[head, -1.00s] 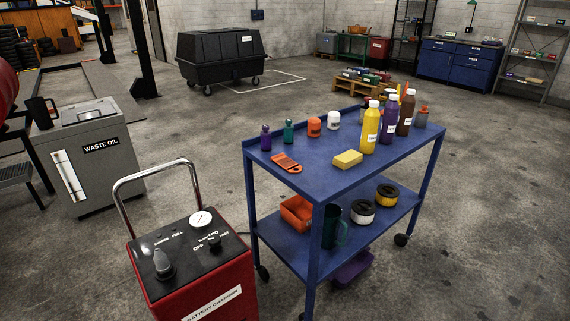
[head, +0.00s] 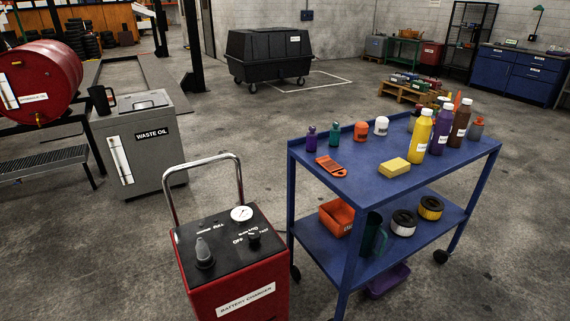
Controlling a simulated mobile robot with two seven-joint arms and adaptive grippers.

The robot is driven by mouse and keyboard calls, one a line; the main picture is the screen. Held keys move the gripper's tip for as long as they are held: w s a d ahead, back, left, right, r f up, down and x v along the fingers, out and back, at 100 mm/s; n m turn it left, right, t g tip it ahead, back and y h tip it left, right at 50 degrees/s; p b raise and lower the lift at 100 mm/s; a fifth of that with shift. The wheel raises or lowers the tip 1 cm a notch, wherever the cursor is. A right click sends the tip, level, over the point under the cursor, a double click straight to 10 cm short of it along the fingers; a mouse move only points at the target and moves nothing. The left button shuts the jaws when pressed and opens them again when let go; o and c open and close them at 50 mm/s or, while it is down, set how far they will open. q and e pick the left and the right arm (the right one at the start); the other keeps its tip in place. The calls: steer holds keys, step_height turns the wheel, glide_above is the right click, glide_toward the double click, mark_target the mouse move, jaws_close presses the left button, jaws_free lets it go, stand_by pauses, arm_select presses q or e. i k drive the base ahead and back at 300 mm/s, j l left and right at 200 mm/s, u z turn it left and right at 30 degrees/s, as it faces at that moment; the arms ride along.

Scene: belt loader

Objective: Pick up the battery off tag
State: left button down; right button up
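An orange flat tag (head: 331,166) lies on the top shelf of the blue cart (head: 384,205), near its left end. It has dark print too small to read, so I cannot tell for sure that it is the battery off tag. A yellow sponge-like block (head: 394,168) lies to its right, and small purple (head: 311,140) and teal (head: 333,142) bottles stand behind it. A red battery charger (head: 240,278) with a dial and knobs stands to the left of the cart. Neither of my grippers shows in the head view.
Yellow (head: 418,134), purple and brown bottles stand at the cart's right end. The lower shelf holds an orange bin (head: 337,217) and filter-like cans. A grey waste oil tank (head: 138,150) and a red drum (head: 40,82) stand at left.

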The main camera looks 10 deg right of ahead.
mark_target(332, 167)
steer(key=l+u, duration=0.2)
steer(key=u, duration=0.15)
steer(key=i+l+u, duration=0.1)
steer(key=l+u, duration=0.35)
steer(key=u, duration=0.25)
steer(key=l+u, duration=0.25)
steer(key=l, duration=0.2)
steer(key=k+l+u, duration=0.2)
steer(key=l, duration=0.25)
